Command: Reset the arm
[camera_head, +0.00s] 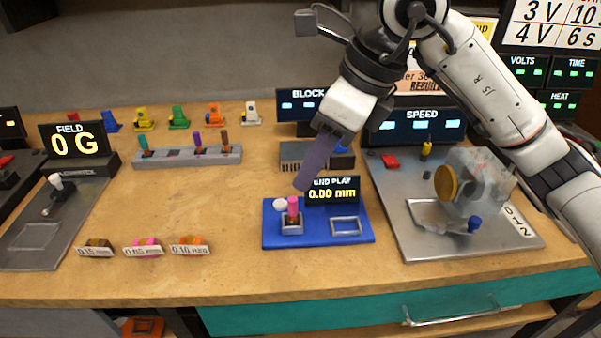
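My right gripper (302,186) hangs over the bench, its dark fingers pointing down and slightly left. The fingers line up in this view, so I cannot tell if they are open or shut; no held object shows. Below them is the blue end play fixture (318,238), with a display reading 0.00 mm (333,193). A pink piece (293,207) stands upright in its left socket, beside a white knob (279,204). The fingertips appear above and apart from the pink piece, though depth is hard to judge. My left gripper is out of view.
A grey rack (187,157) holds several coloured pegs. Labelled groups of small parts (143,248) lie at the front left. A metal plate with a clamp-like machine (472,240) is at right, the field station (40,235) at left.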

